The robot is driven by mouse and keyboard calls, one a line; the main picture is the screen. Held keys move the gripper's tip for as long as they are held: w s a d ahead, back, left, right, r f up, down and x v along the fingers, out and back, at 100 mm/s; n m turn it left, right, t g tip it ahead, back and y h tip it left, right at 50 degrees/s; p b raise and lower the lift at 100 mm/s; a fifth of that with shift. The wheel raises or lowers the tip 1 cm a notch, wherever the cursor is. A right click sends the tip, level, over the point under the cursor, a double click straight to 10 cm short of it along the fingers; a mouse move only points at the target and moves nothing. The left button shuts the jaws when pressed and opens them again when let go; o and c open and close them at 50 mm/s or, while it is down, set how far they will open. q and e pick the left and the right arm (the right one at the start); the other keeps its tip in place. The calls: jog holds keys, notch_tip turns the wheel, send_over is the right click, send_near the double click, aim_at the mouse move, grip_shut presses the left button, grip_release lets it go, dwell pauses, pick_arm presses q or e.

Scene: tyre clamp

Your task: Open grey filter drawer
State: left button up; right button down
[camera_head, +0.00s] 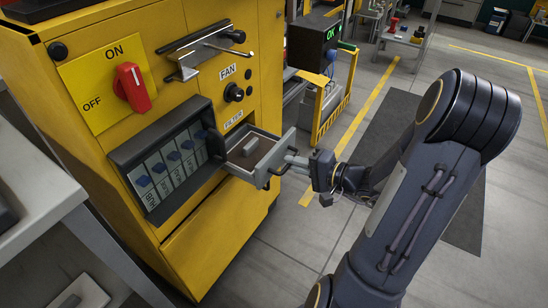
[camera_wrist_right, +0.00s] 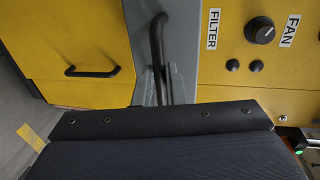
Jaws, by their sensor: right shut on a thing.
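My right gripper (camera_head: 288,163) reaches in from the right and is shut on the handle. In the right wrist view, the dark handle (camera_wrist_right: 157,40) stands against the grey drawer front (camera_wrist_right: 184,30); the fingers (camera_wrist_right: 155,85) are at its lower part, partly hidden by the dark wrist housing. My left gripper is not in view.
The yellow cabinet (camera_head: 215,245) carries a red ON/OFF switch (camera_head: 131,85), a FAN knob (camera_head: 233,92) and a metal bracket (camera_head: 200,55). A dark rack (camera_head: 170,165) of labelled grey slots is left of the drawer. Grey tables stand at left.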

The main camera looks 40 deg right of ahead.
jog(key=f+b+v, duration=0.1)
jog(key=v, duration=0.6)
jog(key=shift+f, duration=0.25)
jog(key=c, duration=1.5)
grip_release()
jog(key=p+v, duration=0.1)
jog(key=v, duration=0.7)
jog(key=shift+w, duration=0.1)
